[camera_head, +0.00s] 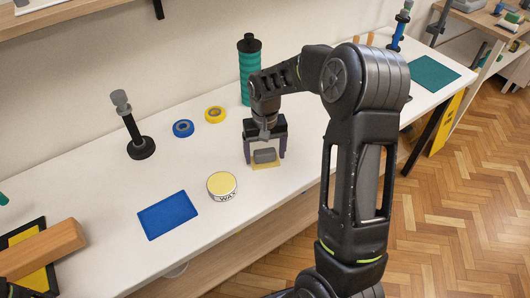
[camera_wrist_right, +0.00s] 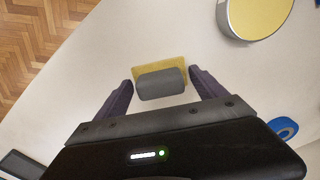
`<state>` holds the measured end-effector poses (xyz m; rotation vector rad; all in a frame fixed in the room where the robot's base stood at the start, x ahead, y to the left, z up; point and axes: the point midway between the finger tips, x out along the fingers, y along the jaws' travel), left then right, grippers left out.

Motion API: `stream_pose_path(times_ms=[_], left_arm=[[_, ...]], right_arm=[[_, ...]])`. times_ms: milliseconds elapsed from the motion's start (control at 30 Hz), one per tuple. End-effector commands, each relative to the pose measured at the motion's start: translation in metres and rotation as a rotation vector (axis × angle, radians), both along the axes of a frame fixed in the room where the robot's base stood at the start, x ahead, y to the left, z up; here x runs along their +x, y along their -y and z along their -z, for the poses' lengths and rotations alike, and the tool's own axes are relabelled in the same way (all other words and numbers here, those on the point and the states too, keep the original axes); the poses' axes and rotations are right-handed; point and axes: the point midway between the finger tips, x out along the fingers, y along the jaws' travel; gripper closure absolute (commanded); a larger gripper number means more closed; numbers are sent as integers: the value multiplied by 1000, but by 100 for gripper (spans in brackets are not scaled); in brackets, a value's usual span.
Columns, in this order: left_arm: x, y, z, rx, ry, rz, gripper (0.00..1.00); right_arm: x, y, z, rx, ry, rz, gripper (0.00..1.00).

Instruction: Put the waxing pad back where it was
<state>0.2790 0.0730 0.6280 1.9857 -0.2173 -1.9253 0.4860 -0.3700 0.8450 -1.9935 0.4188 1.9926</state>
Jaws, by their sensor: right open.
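The waxing pad, a grey rounded block (camera_head: 265,155) on a thin yellow base, lies on the white worktop near its front edge. The right wrist view shows the grey block (camera_wrist_right: 161,84) with the yellow base (camera_wrist_right: 160,68) reaching out beyond it. My right gripper (camera_head: 265,160) is open, pointing down, with one purple finger on each side of the pad. In the right wrist view a gap shows between the block and each finger of the gripper (camera_wrist_right: 162,86). My left gripper's jaws are not in view.
A round wax tin (camera_head: 222,197) stands left of the pad, beside a blue mat (camera_head: 168,215). Blue (camera_head: 183,128) and yellow (camera_head: 215,114) tape rolls, a teal bottle (camera_head: 250,75) and a tool stand (camera_head: 139,145) are behind. A wooden block (camera_head: 45,252) lies at the far left.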

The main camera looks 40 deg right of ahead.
Motion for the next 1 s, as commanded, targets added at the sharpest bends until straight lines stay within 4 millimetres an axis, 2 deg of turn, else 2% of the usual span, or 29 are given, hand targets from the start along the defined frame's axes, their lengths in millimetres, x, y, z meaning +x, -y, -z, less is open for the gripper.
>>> stream_pose_path(times_ms=[200,367,567,800,1000], left_arm=[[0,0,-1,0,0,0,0],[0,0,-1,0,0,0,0],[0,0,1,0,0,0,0],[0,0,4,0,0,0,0],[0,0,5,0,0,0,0]], right_arm=[[0,0,-1,0,0,0,20],[1,0,-11,-1,3,0,20],[1,0,-43,-1,5,0,20],[1,0,-93,0,5,0,20],[1,0,-119,0,2,-1,20]])
